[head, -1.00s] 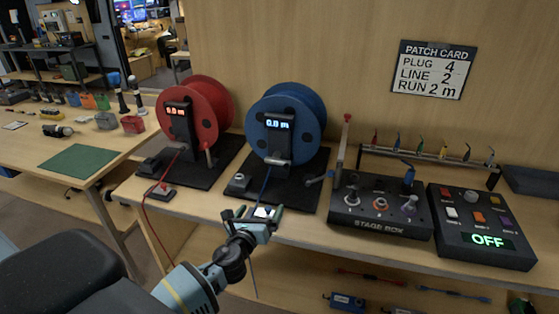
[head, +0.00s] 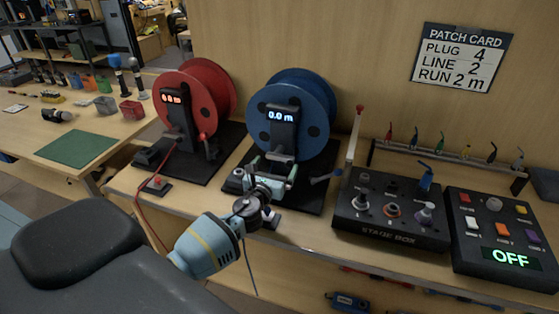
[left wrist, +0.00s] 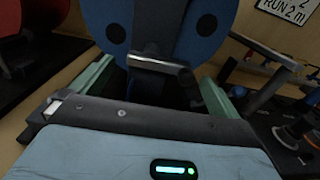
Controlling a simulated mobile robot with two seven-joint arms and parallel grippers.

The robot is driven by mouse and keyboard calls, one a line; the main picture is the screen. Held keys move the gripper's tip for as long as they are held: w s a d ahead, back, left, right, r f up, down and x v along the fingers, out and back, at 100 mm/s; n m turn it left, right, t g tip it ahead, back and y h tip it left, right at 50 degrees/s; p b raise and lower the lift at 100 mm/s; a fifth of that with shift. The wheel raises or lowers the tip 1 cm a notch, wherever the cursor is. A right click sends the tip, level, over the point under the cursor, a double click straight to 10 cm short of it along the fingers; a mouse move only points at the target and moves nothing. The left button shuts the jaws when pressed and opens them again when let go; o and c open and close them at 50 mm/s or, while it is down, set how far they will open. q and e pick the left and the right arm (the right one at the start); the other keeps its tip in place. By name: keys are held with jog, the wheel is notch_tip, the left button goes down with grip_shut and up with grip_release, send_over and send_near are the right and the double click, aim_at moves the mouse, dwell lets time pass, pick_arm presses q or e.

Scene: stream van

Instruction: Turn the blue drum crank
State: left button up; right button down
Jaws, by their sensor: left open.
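The blue drum (head: 318,101) stands upright on a black base, and its display reads 0.0 m. My left gripper (head: 273,164) is open and empty in front of the drum, below the display post and left of that lever. In the left wrist view, a silver bar (left wrist: 158,65) on the post shows between the open fingers. I cannot tell whether they touch it. My right gripper is not in view.
The red drum (head: 222,97) stands to the left. The stage box (head: 388,231), with an upright red-tipped lever (head: 355,135), stands close on the right. A switch panel (head: 505,262) reading OFF is farther right. A blue cable hangs over the bench's front edge.

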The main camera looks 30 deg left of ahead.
aim_at(279, 159)
pick_arm(q)
jog(key=shift+x, duration=1.15)
jog(key=shift+w+a, duration=0.15)
jog(key=shift+w, duration=0.55)
jog(key=c, duration=0.8)
jog(key=shift+c, duration=0.2)
jog(key=shift+n+b, duration=0.3)
jog(key=shift+n, duration=0.1)
